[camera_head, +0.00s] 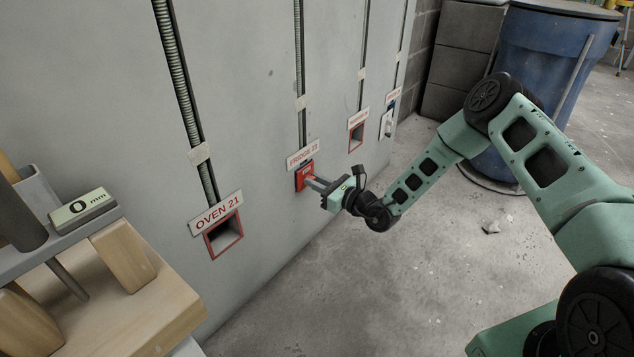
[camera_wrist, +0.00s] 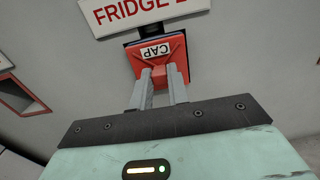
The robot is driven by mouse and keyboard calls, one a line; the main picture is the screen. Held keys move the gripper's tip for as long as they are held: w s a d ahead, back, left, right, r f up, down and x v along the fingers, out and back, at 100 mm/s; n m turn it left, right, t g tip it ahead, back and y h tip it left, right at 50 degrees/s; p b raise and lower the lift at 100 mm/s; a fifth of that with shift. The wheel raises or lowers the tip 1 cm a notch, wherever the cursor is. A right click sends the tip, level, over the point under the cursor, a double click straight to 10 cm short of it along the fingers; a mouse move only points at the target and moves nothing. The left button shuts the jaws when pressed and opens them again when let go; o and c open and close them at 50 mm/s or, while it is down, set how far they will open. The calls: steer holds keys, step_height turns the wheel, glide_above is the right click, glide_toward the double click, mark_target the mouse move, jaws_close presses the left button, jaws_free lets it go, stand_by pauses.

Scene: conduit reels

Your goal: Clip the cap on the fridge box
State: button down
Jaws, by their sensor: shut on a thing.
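The fridge box sits in the wall under the label "FRIDGE 21" (camera_head: 303,154), which also shows in the wrist view (camera_wrist: 140,12). The red cap (camera_head: 303,176), marked "CAP" in the wrist view (camera_wrist: 157,57), is over the front of the box. My gripper (camera_head: 316,184) is shut on the cap's lower middle part; its two fingers also show in the wrist view (camera_wrist: 160,82). The cap looks slightly tilted in the wrist view, with a dark edge of the box showing above it. Whether the cap is fully seated is hidden.
The open "OVEN 21" box (camera_head: 223,235) is to the left on the wall. Two more boxes, one open (camera_head: 356,138) and one white-fronted (camera_head: 387,123), are farther along. A wooden bench (camera_head: 150,310) stands at left; a blue barrel (camera_head: 545,80) stands behind my arm.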

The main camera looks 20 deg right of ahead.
steer(key=shift+w, duration=0.1)
steer(key=c, duration=1)
jaws_free()
steer(key=shift+c, duration=0.2)
steer(key=p+v, duration=0.4)
steer(key=v, duration=0.3)
steer(key=shift+p, duration=0.35)
